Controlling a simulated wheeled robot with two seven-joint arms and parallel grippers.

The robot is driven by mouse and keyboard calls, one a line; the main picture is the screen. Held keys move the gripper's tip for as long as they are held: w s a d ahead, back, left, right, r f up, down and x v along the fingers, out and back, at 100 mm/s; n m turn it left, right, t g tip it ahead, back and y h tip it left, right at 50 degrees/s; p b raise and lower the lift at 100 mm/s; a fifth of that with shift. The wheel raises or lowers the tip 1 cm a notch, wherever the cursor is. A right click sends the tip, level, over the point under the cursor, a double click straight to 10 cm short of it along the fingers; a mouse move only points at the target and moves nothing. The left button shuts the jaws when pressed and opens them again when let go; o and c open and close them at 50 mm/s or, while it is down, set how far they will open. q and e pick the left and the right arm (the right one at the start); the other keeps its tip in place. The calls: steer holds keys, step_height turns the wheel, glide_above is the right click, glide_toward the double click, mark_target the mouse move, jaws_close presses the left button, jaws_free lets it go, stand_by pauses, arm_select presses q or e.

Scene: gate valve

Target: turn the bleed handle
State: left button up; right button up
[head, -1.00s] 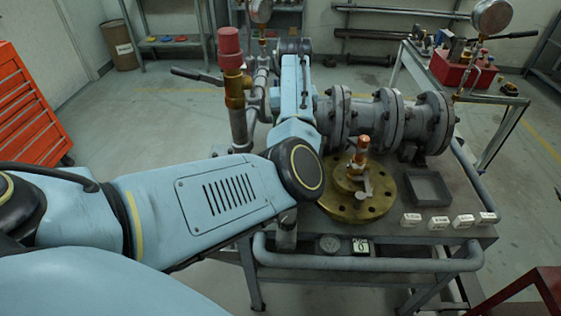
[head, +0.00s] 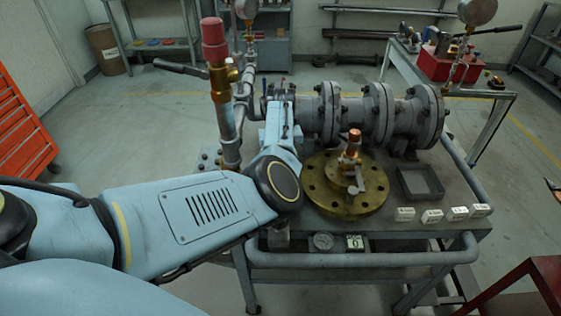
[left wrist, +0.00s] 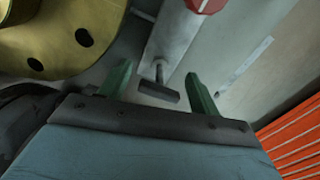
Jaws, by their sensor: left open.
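In the left wrist view a small dark T-shaped handle (left wrist: 158,92), which looks like the bleed handle, sticks out on a short stem from a grey pipe (left wrist: 180,42). My left gripper (left wrist: 158,73) is open, its two green fingers on either side of the handle in the picture. I see no finger touching it; the exact depth is hard to tell. In the head view my left arm reaches over the cart's left part. It hides the handle, and the fingers cannot be made out there. My right gripper is not in view.
A brass flange (head: 320,197) with a small valve (head: 351,150) stands right of my wrist. A red-capped upright pipe (head: 214,55) rises to its left. Flanged grey piping (head: 379,112) lies behind. A tray (head: 420,182) and several white tags sit at right.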

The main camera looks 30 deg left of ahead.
arm_select(q)
steer(key=shift+c, duration=0.2)
steer(key=c, duration=0.9)
steer(key=shift+c, duration=0.2)
